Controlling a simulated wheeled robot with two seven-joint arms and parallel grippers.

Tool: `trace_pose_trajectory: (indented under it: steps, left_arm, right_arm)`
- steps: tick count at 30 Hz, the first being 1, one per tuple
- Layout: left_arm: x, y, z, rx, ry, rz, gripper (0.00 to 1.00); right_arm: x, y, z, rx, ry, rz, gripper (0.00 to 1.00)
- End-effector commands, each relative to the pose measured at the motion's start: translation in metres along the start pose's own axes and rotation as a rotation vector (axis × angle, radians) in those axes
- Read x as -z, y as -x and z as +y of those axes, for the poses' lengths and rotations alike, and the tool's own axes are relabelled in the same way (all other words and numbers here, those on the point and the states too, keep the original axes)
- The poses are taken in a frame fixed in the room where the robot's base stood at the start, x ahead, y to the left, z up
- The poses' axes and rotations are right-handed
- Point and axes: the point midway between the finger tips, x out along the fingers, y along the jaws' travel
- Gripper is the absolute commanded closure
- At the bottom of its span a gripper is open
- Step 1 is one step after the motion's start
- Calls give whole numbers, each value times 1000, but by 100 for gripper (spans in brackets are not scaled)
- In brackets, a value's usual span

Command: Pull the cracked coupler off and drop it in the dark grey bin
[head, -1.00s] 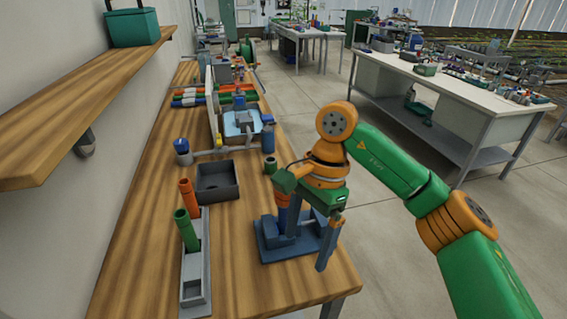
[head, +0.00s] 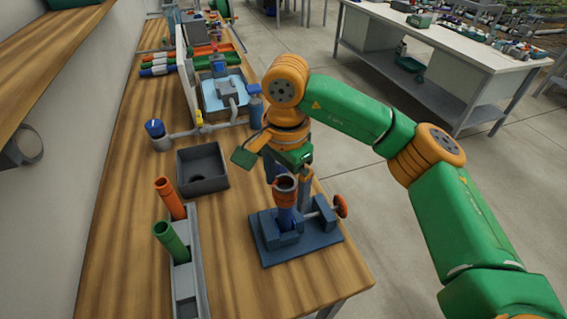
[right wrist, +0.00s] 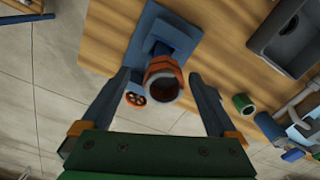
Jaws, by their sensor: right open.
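The coupler (head: 285,188) is an orange-red sleeve on top of an upright blue pipe clamped in a blue vise (head: 322,240). No crack can be made out. My left gripper is out of view.
A grey holder (head: 199,265) with an orange tube (head: 170,198) and a green tube (head: 172,242) stands left of the vise. A red handwheel (head: 341,206) sticks out at the vise's right. Grey piping with a blue cap (head: 155,128) lies behind the bin.

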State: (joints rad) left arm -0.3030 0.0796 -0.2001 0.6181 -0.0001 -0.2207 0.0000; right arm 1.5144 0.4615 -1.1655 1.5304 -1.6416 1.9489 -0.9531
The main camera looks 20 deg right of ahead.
Motion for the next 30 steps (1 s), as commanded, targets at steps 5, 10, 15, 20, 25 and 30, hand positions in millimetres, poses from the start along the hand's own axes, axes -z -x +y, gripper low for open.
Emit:
trace_pose_trajectory:
  steps: [5, 10, 15, 20, 25, 30]
  left_arm:
    - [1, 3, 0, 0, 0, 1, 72]
    - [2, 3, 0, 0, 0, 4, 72]
    - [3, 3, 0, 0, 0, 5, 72]
    - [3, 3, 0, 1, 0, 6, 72]
    - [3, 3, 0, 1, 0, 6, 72]
    - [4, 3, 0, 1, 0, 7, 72]
  right_arm:
    - [0, -10, 0, 0, 0, 0, 6]
    - [0, -11, 0, 1, 0, 0, 6]
    - [0, -10, 0, 1, 0, -1, 49]
    - [0, -10, 0, 0, 0, -1, 92]
    - [0, -10, 0, 0, 0, -1, 82]
    - [0, -10, 0, 0, 0, -1, 100]
